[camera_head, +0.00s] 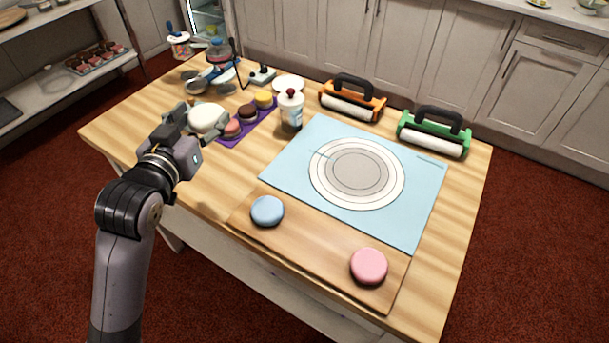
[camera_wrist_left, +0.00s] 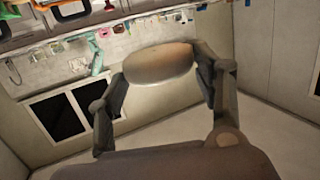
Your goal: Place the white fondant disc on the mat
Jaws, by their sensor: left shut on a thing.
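The white fondant disc (camera_head: 206,116) is in my left gripper (camera_head: 205,124), at the left part of the wooden table. My left gripper is shut on it. In the left wrist view the disc (camera_wrist_left: 158,60) sits between the two fingers and looks brownish in the shade. The light blue mat (camera_head: 413,222) lies flat at the right of the table, apart from the gripper. It has white and grey rings (camera_head: 357,172) printed on it and nothing stands on it. My right gripper is in neither view.
A wooden board (camera_head: 315,258) at the front edge bears a blue disc (camera_head: 267,211) and a pink disc (camera_head: 369,266). Orange (camera_head: 352,98) and green (camera_head: 433,133) rollers stand behind the mat.

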